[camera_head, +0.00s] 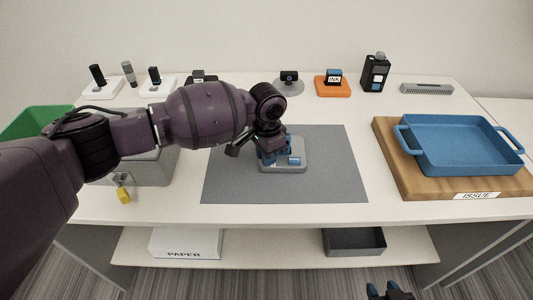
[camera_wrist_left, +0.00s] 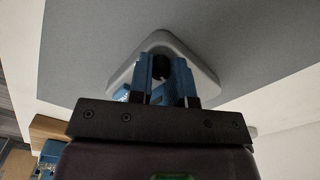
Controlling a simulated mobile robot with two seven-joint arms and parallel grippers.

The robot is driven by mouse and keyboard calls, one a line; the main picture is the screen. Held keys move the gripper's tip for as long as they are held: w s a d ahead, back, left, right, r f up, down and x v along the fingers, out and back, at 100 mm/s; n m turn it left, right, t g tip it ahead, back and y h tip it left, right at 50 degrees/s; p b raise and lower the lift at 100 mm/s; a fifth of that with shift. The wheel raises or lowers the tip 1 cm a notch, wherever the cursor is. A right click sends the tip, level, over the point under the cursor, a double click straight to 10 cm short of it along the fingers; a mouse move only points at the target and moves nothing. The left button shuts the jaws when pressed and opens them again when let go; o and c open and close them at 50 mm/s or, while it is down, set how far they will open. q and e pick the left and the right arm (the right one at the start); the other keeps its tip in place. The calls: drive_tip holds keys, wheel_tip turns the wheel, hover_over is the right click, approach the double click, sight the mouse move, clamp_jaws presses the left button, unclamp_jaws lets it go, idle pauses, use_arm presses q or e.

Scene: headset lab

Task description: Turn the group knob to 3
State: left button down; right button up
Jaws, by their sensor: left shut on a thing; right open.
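A grey device (camera_head: 296,166) with a small blue label lies on the dark grey mat (camera_head: 340,150). My left gripper (camera_head: 268,156) is over its left part, fingers pointing down. In the left wrist view the blue fingers (camera_wrist_left: 161,72) are shut on a dark knob (camera_wrist_left: 160,66) on the light grey device (camera_wrist_left: 200,66). The gripper and arm cover much of the knob, and I cannot read its setting. My right gripper (camera_head: 389,291) shows only at the bottom edge of the head view, open and away from the table.
A blue tray (camera_head: 462,145) stands on a wooden board (camera_head: 395,160) marked ISSUE at right. A grey box (camera_head: 150,172) with a yellow padlock (camera_head: 123,195) stands at left. The mat's right side is clear.

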use_arm(q)
drive_tip(key=m, duration=0.5)
drive_tip(key=shift+m+p, duration=0.3)
drive_tip(key=shift+p, duration=0.05)
drive_tip(key=m, duration=0.9)
drive_tip(key=shift+m+b, duration=0.55)
drive_tip(key=shift+m, duration=1.65)
drive_tip(key=c, duration=1)
unclamp_jaws()
drive_tip(key=shift+c, duration=0.2)
wheel_tip(320, 180, up, 11)
drive_tip(key=p, duration=0.1)
